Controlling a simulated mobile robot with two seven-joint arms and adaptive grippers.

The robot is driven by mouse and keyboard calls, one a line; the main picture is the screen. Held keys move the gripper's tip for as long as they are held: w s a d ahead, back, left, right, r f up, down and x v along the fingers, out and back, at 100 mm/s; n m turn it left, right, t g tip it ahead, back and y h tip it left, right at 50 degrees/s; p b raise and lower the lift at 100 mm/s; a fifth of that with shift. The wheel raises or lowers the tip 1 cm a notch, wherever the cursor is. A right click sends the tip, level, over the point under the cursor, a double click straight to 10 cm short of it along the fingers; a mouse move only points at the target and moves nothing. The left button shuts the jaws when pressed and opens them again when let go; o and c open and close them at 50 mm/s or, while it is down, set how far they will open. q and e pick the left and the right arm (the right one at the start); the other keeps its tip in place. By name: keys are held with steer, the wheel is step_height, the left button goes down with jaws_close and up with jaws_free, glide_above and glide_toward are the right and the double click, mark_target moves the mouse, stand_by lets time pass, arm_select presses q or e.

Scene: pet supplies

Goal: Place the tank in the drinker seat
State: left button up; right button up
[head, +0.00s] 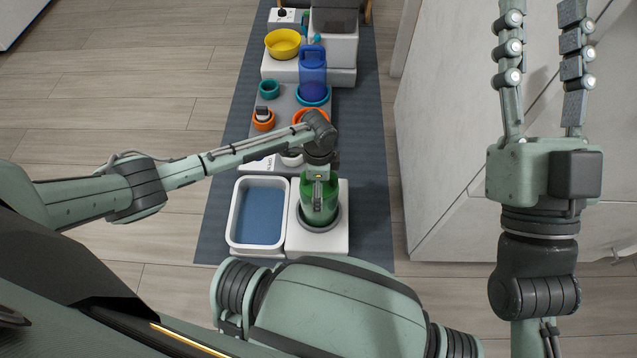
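The green see-through tank (316,208) stands upright at the front of the mat. Its lower end overlaps the round dark grey drinker seat (334,223) on a white block; I cannot tell whether it is fully down in the seat. My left gripper (318,182) points down at the top of the tank and appears shut on it, though its wrist hides much of the fingers. My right gripper (544,62) is open and empty, raised at the right with its fingers spread apart, far from the tank.
A white basin with a blue inside (233,216) stands directly left of the seat's block. Behind are orange bowls, a teal bowl (270,89), a yellow bowl (283,43) and a blue tank (313,66). A pale cabinet (450,110) is at the right.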

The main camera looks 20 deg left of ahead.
arm_select(q)
step_height(320, 180, up, 6)
steer(key=shift+f+p, duration=0.15)
steer(key=shift+p, duration=0.9)
steer(key=shift+r, duration=1)
steer(key=shift+d, duration=0.25)
steer(key=s+d+r+n+t+h, duration=0.1)
steer(key=d+r+t+h, duration=0.1)
steer(key=d, duration=0.4)
steer(key=s+d+r+t+h, duration=0.1)
steer(key=d+r+h, duration=0.1)
steer(key=d, duration=0.4)
steer(key=d+r+n+t+h, duration=0.3)
steer(key=d+r+t+h, duration=0.15)
steer(key=r, duration=0.65)
steer(key=s+a+r+n+t+y, duration=0.1)
steer(key=a+r+t, duration=0.4)
steer(key=r, duration=0.8)
steer(key=s+a+r+n+t+y, duration=0.1)
steer(key=a+r+n+t, duration=0.5)
steer(key=r, duration=0.7)
steer(key=shift+s+r, duration=0.25)
steer(key=shift+s, duration=0.6)
arm_select(e)
step_height(320, 180, down, 7)
steer(key=w+g+h, duration=0.1)
steer(key=w+g, duration=0.1)
steer(key=g, duration=0.2)
steer(key=shift+w+a+g+h, duration=0.2)
steer(key=shift+w+g+h, duration=0.1)
